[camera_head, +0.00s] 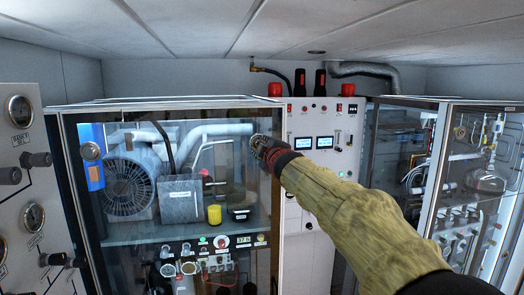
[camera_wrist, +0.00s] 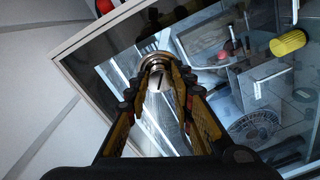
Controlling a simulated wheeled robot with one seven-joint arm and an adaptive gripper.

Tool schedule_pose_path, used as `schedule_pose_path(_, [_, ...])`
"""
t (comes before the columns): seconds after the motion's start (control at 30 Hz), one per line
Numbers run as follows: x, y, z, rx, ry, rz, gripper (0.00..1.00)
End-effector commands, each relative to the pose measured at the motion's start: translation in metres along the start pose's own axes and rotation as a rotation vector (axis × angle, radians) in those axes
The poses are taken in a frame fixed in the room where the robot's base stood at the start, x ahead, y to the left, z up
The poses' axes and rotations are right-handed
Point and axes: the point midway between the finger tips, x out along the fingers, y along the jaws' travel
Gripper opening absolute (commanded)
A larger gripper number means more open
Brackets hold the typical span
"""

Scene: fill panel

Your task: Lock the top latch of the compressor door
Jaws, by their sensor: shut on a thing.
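The compressor door (camera_head: 130,238) is a large glass panel in a dark frame, with the compressor visible behind it. The top latch (camera_wrist: 157,62) is a round metal piece near the door's upper right side in the head view, mostly hidden there by my gripper (camera_head: 262,145). In the wrist view, the two yellow-and-black fingers of my gripper (camera_wrist: 160,78) are shut on the latch, one on each side. A metal tab shows between the fingers. I cannot tell from these frames which way the latch is turned.
A white control panel (camera_head: 318,145) with lights stands to the right, and another glass cabinet (camera_head: 470,190) is further right. A panel with gauges (camera_head: 20,190) is at the far left.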

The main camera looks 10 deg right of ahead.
Motion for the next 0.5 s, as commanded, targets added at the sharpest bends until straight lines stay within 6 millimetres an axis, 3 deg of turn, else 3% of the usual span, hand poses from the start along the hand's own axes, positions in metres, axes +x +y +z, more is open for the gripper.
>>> schedule_pose_path(0.5, [0.0001,-0.001,-0.0006,-0.461,-0.02,-0.006,0.0])
